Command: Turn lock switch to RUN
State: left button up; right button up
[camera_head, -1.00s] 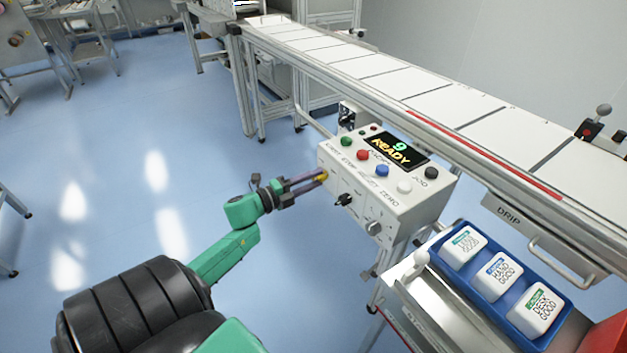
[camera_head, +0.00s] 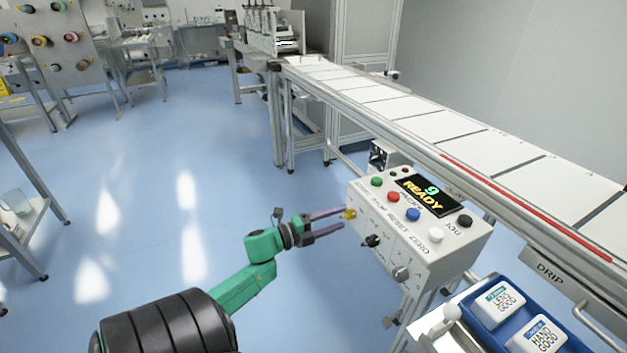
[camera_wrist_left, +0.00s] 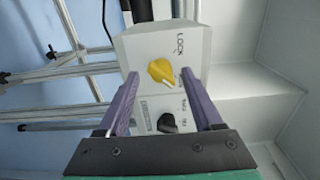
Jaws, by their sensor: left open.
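The yellow lock switch (camera_head: 349,214) is on the left front face of the white control box (camera_head: 425,258), below the buttons. In the left wrist view the yellow switch (camera_wrist_left: 162,71) sits under the word LOCK, its pointer slanting down to the right. My left gripper (camera_head: 341,219) is open, its two purple fingers reaching toward the switch. In the left wrist view the fingers (camera_wrist_left: 160,85) stand on either side of the switch, with gaps. Whether they touch the box face I cannot tell. My right gripper is not in view.
A black selector knob (camera_head: 373,240) sits right of the switch, and a grey knob (camera_head: 401,273) further right. The box display (camera_head: 432,195) reads 9 READY. A conveyor (camera_head: 430,125) runs behind. A blue tray (camera_head: 548,299) with white packs stands at lower right. Open blue floor lies left.

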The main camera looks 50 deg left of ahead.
pick_arm(q)
jog(key=v, duration=1.3)
jog(key=s+f+n+g+y+p, duration=0.3)
jog(key=f+n, duration=0.3)
jog(key=f, duration=0.4)
jog(key=s+f+n+g+y+p, duration=0.2)
jog(key=f+n+y+p, duration=0.3)
jog(key=f, duration=0.4)
jog(key=s+d+f+n+g+h+p, duration=0.2)
jog(key=s+d+f+n+g, duration=0.6)
jog(key=s+d+f, duration=0.8)
jog(key=s+d+g+p, duration=0.1)
jog(key=s+g+p, duration=0.1)
jog(key=s+g, duration=0.1)
jog(key=shift+s+d+h, duration=0.4)
jog(key=shift+s, duration=0.15)
